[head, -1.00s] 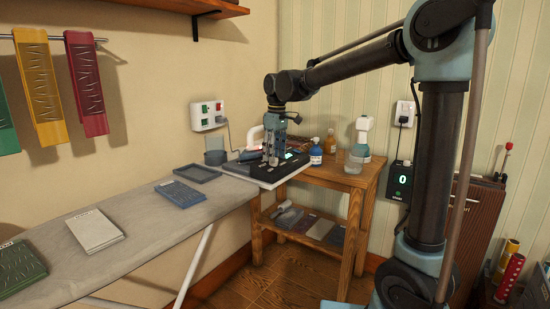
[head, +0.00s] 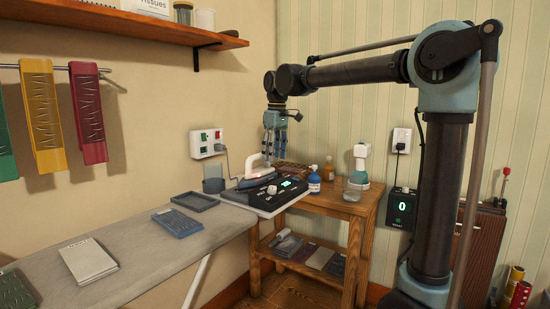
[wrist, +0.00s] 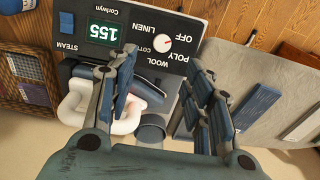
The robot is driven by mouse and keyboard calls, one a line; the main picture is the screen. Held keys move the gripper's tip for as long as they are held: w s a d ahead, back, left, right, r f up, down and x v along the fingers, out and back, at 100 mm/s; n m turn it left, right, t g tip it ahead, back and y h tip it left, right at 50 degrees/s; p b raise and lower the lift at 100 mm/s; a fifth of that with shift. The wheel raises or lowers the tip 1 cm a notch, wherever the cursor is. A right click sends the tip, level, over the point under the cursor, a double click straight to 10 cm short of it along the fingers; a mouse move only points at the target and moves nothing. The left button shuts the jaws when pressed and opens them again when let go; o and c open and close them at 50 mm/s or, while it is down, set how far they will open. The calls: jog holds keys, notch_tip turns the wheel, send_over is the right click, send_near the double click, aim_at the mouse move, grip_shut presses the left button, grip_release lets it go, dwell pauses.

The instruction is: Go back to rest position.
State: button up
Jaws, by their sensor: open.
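My gripper (head: 275,135) is open and empty, above the black control panel (head: 262,198) at the ironing board's end. The panel also shows in the wrist view (wrist: 195,12), upside down, with a green display (wrist: 103,32) reading 155 and a white dial (wrist: 163,43) with a red mark among fabric labels. A white-handled iron (head: 256,172) sits behind the panel, below my gripper. My fingers appear apart from everything below.
The grey ironing board (head: 130,245) holds a grey tray (head: 194,202) and several flat pads. The wooden side table (head: 350,203) carries bottles, a glass and a white-and-green device (head: 361,160). A wooden shelf (head: 130,25) is on the left wall. The air around my gripper looks clear.

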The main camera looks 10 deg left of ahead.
jog(key=s+d+f+m, duration=0.2)
jog(key=d+f, duration=0.1)
jog(key=d, duration=0.5)
jog(key=s+d+f+m+t, duration=0.1)
jog(key=s+d+f+m, duration=0.15)
jog(key=d, duration=0.65)
jog(key=s+d+f+m, duration=0.2)
jog(key=s+d+f, duration=0.15)
jog(key=d, duration=0.45)
jog(key=s+d+f+m, duration=0.3)
jog(key=s+d+f, duration=0.4)
jog(key=f, duration=0.3)
jog(key=s+d+f+m+t, duration=0.1)
jog(key=s+d+f+m, duration=0.2)
jog(key=s+d+f, duration=0.5)
notch_tip(320, 180, down, 3)
jog(key=shift+r+m+h, duration=0.2)
jog(key=shift+m+h, duration=0.1)
jog(key=shift+m, duration=0.05)
jog(key=shift+s, duration=0.1)
